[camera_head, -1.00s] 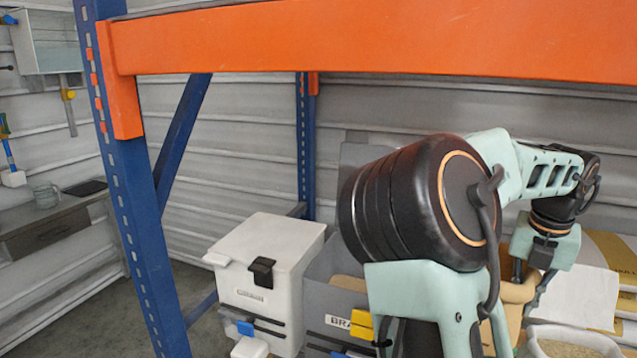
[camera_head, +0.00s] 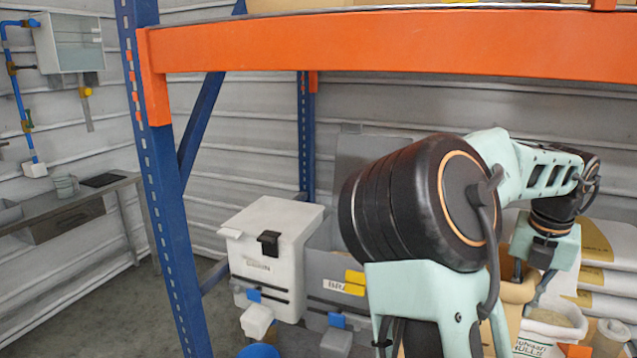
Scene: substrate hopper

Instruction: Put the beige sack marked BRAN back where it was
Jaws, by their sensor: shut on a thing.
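My gripper (camera_head: 533,278) points down at the right, in front of the sacks, and is shut on a beige sack (camera_head: 512,291). Only part of this sack shows, because my arm covers most of it. No BRAN mark can be read on it from here. A grey bin (camera_head: 325,262) stands on the left of my arm. Its label begins with "BRA" and the rest is hidden behind a yellow piece and my arm. I cannot see into the bottom of that bin.
A white lidded bin (camera_head: 272,245) stands left of the grey bin. An open white sack (camera_head: 553,325) stands below my gripper, and stacked white sacks (camera_head: 606,268) are at the right. An orange beam (camera_head: 390,42) and a blue post (camera_head: 165,190) frame the rack.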

